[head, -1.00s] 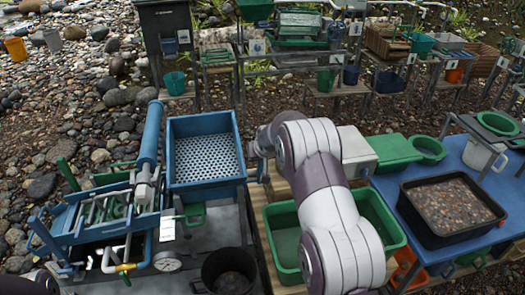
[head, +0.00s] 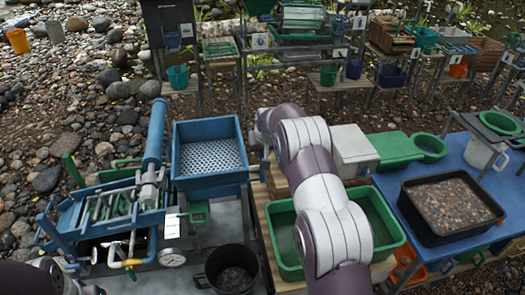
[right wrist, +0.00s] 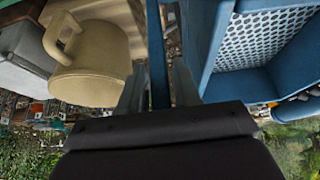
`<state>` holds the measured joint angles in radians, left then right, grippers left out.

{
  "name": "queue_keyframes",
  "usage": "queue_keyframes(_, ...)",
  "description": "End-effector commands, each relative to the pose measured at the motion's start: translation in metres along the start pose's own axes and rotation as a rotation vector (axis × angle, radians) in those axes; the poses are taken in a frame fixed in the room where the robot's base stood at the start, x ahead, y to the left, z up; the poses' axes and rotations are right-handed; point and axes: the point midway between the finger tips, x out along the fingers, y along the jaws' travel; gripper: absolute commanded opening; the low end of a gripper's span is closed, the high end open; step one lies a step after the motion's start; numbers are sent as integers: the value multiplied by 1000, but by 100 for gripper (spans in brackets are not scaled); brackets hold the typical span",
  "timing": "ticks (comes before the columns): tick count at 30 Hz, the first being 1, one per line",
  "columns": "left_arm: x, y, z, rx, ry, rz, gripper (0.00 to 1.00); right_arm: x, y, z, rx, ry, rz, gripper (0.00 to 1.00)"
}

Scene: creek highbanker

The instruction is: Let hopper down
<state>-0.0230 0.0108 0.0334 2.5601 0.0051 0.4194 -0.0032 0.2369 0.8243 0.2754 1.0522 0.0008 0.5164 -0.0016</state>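The blue hopper (head: 209,183) stands left of centre in the head view, its perforated grey screen plate (head: 210,157) showing inside. In the right wrist view the hopper (right wrist: 221,45) fills the upper right. My right gripper (right wrist: 160,75) has its two fingers on either side of a narrow blue bar (right wrist: 157,45) beside the hopper and looks closed on it. How the bar joins the hopper is hidden. In the head view my arm mostly covers this gripper at the hopper's right side. My left arm shows only at the bottom left corner; its gripper is out of view.
A blue cylinder and frame (head: 153,150) stand left of the hopper. A black bucket (head: 232,270) is below it. A green tub (head: 285,245) lies under my right arm. A blue table (head: 405,205) with a black gravel bin (head: 410,190) is at right.

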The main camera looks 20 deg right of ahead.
Motion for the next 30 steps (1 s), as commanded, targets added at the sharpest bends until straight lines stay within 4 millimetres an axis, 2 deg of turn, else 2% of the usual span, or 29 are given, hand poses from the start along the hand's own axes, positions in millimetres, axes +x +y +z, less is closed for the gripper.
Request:
queue_keyframes(9, 0, 0, 0, 0, 0, 0, 43, 0, 0, 1, 0, -1, 0, 45)
queue_keyframes(13, 7, 0, 1, 0, 0, 0, 43, -9, 0, 0, 0, 2, 0, 45)
queue_keyframes(17, 20, 0, 2, 0, 0, 0, 43, -33, 0, 1, 0, 4, 0, 45)
queue_keyframes(24, 40, 0, 5, 0, 0, 0, 43, -90, 0, 0, 0, 2, 0, 45)
queue_keyframes(30, 46, 0, 5, 0, 0, 0, 43, -119, 0, 0, 0, 0, 0, 45)
